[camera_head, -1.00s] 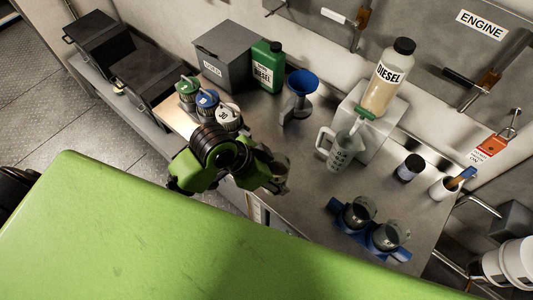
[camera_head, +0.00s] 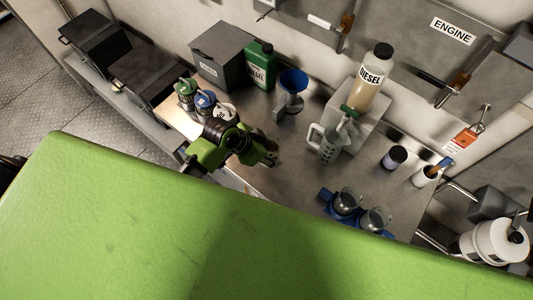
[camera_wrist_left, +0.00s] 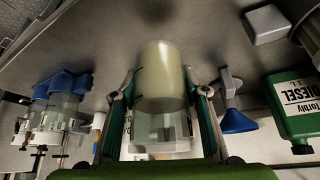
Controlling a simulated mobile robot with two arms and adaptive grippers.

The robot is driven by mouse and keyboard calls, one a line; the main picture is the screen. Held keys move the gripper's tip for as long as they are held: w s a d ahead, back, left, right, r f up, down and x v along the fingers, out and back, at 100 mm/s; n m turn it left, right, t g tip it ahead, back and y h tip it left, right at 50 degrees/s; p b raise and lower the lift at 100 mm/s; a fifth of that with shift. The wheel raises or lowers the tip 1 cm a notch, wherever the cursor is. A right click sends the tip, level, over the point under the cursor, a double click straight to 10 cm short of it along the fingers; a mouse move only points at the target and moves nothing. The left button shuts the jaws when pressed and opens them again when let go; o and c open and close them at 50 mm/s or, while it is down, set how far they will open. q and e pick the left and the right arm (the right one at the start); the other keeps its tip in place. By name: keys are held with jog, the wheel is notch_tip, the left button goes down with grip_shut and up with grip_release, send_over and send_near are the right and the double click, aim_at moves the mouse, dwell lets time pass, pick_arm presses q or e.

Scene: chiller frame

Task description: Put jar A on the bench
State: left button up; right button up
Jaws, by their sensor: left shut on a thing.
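My left gripper (camera_head: 270,154) is over the near edge of the steel bench (camera_head: 300,165), right of the capped containers. In the left wrist view its two fingers (camera_wrist_left: 160,98) are shut on the sides of a pale, cream-coloured cylindrical jar (camera_wrist_left: 160,72). Two clear glass jars (camera_head: 347,199) (camera_head: 374,219) stand in a blue holder (camera_head: 326,196) at the bench's front right. My right gripper is not in view.
A blue funnel (camera_head: 293,82), green diesel can (camera_head: 261,66), grey box (camera_head: 221,55) and capped containers (camera_head: 205,103) fill the back left. Bare steel lies between gripper and blue holder.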

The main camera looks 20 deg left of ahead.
pick_arm(q)
jog(key=shift+w+a+f, duration=0.5)
jog(key=shift+a+f, duration=0.1)
jog(key=shift+f, duration=0.15)
jog(key=shift+f+p, duration=0.35)
jog(key=shift+p, duration=0.1)
jog(key=shift+f+p, duration=0.35)
jog(key=shift+f, duration=0.9)
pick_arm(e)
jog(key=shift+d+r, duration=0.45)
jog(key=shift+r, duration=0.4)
pick_arm(q)
jog(key=shift+f, duration=0.1)
jog(key=o, duration=1.4)
